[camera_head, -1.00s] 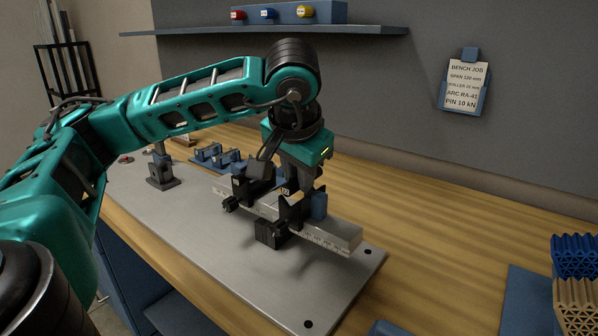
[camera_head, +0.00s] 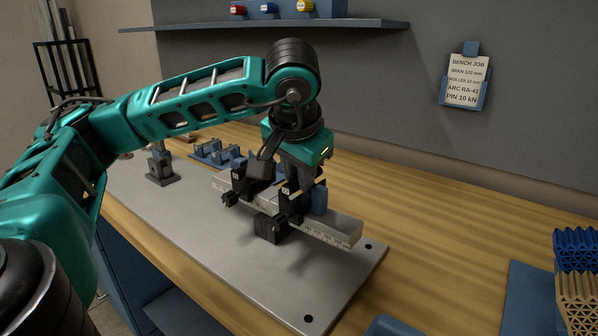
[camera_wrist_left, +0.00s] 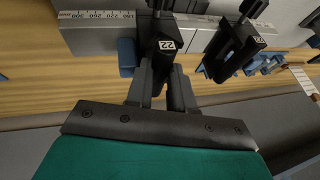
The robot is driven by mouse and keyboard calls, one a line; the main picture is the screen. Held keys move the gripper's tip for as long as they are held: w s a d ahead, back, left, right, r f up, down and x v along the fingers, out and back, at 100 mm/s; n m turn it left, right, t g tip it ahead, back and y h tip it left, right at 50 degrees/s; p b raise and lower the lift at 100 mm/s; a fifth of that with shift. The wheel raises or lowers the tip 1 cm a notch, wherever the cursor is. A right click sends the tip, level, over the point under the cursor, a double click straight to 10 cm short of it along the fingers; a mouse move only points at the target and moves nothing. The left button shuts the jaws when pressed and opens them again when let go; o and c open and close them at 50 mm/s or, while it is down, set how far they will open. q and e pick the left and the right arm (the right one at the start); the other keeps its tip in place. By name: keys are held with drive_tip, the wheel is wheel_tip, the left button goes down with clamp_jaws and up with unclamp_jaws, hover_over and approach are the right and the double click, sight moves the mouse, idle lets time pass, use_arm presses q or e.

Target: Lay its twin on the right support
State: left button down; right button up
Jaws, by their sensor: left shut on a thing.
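My left gripper (camera_head: 298,188) points down over the right support (camera_head: 290,207), a dark block on a grey metal rail. In the left wrist view, its fingers (camera_wrist_left: 165,88) come close to this support (camera_wrist_left: 163,40), which carries a "22" label. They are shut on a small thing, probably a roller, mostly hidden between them. The left support (camera_head: 252,182), also dark, stands farther along the rail (camera_head: 335,230). It shows in the left wrist view (camera_wrist_left: 235,50) with the same label. Whether the held thing touches the right support I cannot tell. My right gripper is not in view.
The rail stands over a grey base plate (camera_head: 220,265) on the wooden bench. A dark fixture (camera_head: 162,168) and blue holders (camera_head: 215,153) stand at the back left. Blue and tan lattice blocks (camera_head: 577,248) are at far right.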

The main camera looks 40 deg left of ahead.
use_arm(q)
drive_tip(key=shift+f+b, duration=0.55)
drive_tip(key=shift+f, duration=0.15)
idle(0.5)
drive_tip(key=c, duration=0.8)
unclamp_jaws()
drive_tip(key=shift+f, duration=0.1)
drive_tip(key=shift+d, duration=0.15)
